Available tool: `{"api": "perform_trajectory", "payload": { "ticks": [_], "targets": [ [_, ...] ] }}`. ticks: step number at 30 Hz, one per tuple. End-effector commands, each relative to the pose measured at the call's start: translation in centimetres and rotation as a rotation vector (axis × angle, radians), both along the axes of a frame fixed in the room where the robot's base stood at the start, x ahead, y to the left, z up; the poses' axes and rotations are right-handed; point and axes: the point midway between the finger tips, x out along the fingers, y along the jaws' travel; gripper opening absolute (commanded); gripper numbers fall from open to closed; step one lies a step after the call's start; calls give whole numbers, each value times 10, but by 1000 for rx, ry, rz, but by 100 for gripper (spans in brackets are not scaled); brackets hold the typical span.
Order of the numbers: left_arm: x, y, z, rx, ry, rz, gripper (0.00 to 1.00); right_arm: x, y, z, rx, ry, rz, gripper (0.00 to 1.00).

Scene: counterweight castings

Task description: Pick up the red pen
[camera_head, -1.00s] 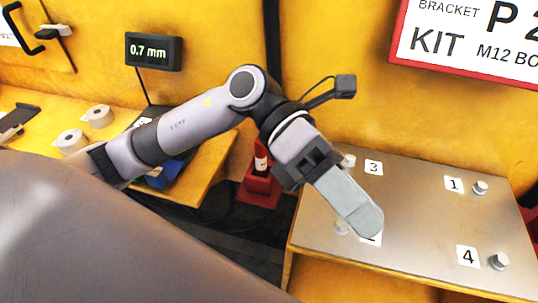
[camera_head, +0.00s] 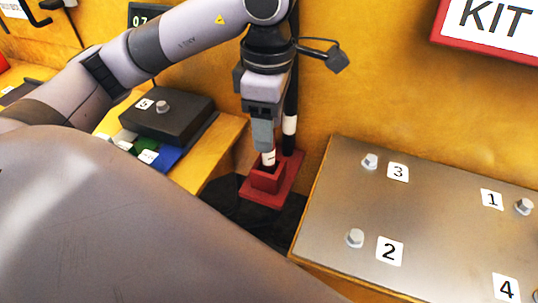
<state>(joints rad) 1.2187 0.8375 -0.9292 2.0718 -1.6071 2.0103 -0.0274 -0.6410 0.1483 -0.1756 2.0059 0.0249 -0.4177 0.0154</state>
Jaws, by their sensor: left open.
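A red holder block (camera_head: 266,182) stands on a red base in the gap between the two benches. A short pale upright piece, seemingly part of the pen (camera_head: 268,158), shows just above the holder's opening. My left gripper (camera_head: 264,146) points straight down over it, with its fingers at the pen's upper part. The jaws are open, and the fingers hide the pen's top. I cannot tell whether a finger touches it. My right gripper is not in view.
A metal plate (camera_head: 330,215) with numbered bolts lies to the right. A black box (camera_head: 168,118) marked 5 and a blue tray (camera_head: 180,150) sit on the left bench. A black pole with a white band (camera_head: 290,125) stands close behind the gripper.

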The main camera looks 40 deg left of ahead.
Motion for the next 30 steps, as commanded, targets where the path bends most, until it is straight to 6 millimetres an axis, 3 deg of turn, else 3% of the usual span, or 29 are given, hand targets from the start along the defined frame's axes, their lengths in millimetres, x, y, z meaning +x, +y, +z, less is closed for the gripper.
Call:
{"api": "perform_trajectory", "payload": {
  "ticks": [10,19,20,24,25,30],
  "targets": [
    [-1,-2,-47,-2,4,0,54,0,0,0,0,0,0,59],
    [-1,-2,-54,-3,1,-2,54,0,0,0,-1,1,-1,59],
    [-1,-2,-54,-3,1,-2,51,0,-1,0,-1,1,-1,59],
    [-1,-2,-53,-3,1,-2,5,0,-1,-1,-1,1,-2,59],
    [-1,-2,-53,-3,1,-2,0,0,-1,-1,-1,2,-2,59],
    [-1,-2,-53,-2,0,-1,0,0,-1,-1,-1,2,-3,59]
  ]
}}
